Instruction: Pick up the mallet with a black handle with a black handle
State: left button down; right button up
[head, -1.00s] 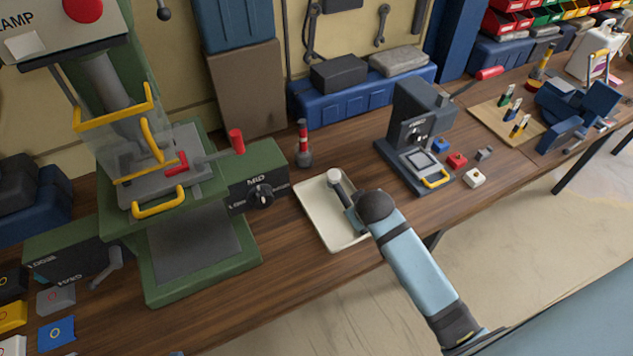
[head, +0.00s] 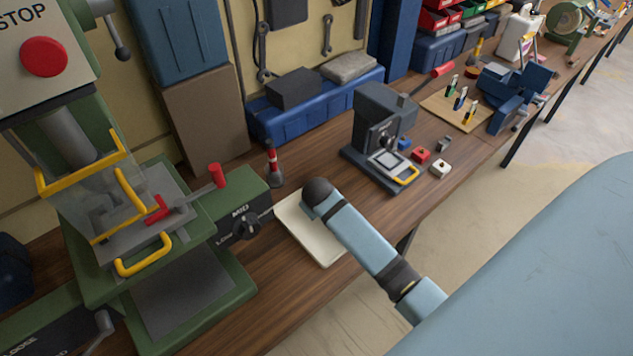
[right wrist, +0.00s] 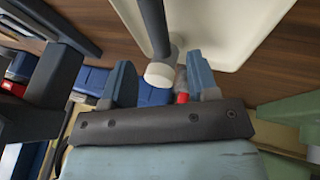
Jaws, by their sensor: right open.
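The mallet (right wrist: 155,25) has a dark handle and a pale, whitish round head. In the right wrist view its head lies at or near the gap between my fingertips, and its handle runs up over the tray. My right gripper (right wrist: 160,64) is open, with one blue-grey finger on either side of the mallet head's line; I cannot tell how far it is from the mallet. In the head view my right arm covers the mallet and the gripper. My left gripper is not in view.
The cream tray (head: 318,248) lies on the wooden bench, also in the right wrist view (right wrist: 215,30). A green machine (head: 200,290) stands to its left, a red-striped tool (head: 273,165) behind it, and a dark grey press (head: 380,130) to its right. Bare bench lies in front of the press.

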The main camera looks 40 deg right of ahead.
jog(key=shift+p+x, duration=0.45)
jog(key=shift+x, duration=2.6)
jog(key=shift+w+r, duration=0.15)
grip_shut()
